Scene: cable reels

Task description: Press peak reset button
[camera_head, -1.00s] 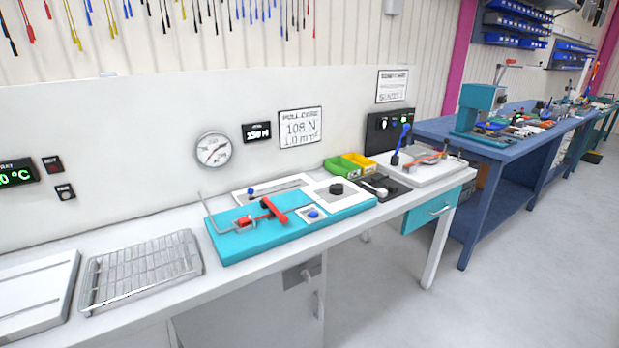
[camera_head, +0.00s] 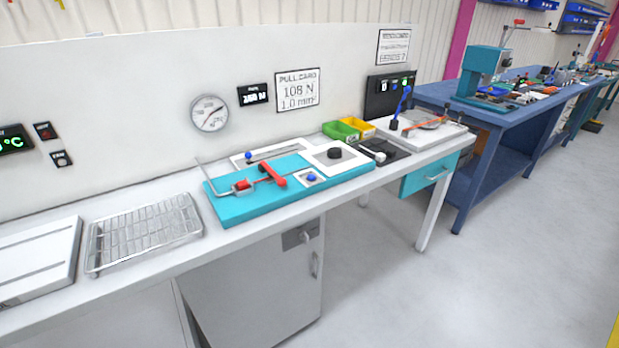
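A teal pull-test rig (camera_head: 235,207) lies on the white bench. A blue button (camera_head: 311,177) sits on a small white plate near its front edge. A red lever (camera_head: 271,173) and a red clamp block (camera_head: 242,186) are left of it. A black knob (camera_head: 334,153) is on a white plate behind it. A blue ball knob (camera_head: 248,155) is at the rear slot. A round dial gauge (camera_head: 210,113) and a small black force display (camera_head: 253,94) are on the back panel. No label names the peak reset button legibly. Neither of my grippers is in view.
A wire rack (camera_head: 143,234) and a white slotted board (camera_head: 35,262) lie on the bench's left. Green (camera_head: 341,131) and yellow (camera_head: 358,128) bins stand behind the rig. A blue workbench (camera_head: 440,98) is at right. The floor in front is clear.

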